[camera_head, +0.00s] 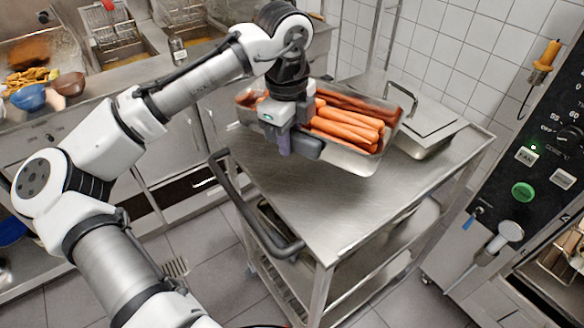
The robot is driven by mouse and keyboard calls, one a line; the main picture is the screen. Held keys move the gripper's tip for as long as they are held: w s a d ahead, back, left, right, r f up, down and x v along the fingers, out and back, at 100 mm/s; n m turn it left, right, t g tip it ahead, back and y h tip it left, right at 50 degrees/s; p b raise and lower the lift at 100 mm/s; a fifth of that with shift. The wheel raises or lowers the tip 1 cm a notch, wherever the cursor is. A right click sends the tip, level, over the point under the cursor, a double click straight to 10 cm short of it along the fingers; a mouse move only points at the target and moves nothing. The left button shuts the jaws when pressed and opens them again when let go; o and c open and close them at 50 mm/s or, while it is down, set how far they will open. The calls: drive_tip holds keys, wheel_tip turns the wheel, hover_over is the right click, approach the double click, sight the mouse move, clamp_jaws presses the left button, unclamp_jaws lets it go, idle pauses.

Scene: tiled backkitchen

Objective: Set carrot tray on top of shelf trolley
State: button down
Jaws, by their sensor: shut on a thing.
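The carrot tray (347,161) is a metal pan filled with orange carrots (345,125). It looks slightly tilted and is held over the top shelf of the metal trolley (325,215). My gripper (290,145) is shut on the tray's near side, and its fingers partly hide the rim there. The tray seems to hang a little above the trolley top, but I cannot tell the exact gap. The front part of the trolley top is bare.
A lidded metal pan (425,128) stands on the trolley's back right, close to the tray. The trolley's dark push handle (250,210) curves along its left side. A counter with bowls (28,97) is at left, and a black oven panel (545,150) at right.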

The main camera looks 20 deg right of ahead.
wheel_tip(320, 180, down, 10)
drive_tip(key=shift+r+p, duration=0.2)
drive_tip(key=shift+p, duration=0.2)
drive_tip(key=shift+f, duration=0.1)
drive_tip(key=c, duration=1.2)
unclamp_jaws()
drive_tip(key=r, duration=0.4)
drive_tip(key=r+b, duration=0.1)
drive_tip(key=r, duration=0.7)
drive_tip(key=shift+s+a+r+b, duration=0.1)
drive_tip(key=shift+s+a+b, duration=0.15)
drive_tip(key=shift+b, duration=0.15)
drive_tip(key=shift+d, duration=0.1)
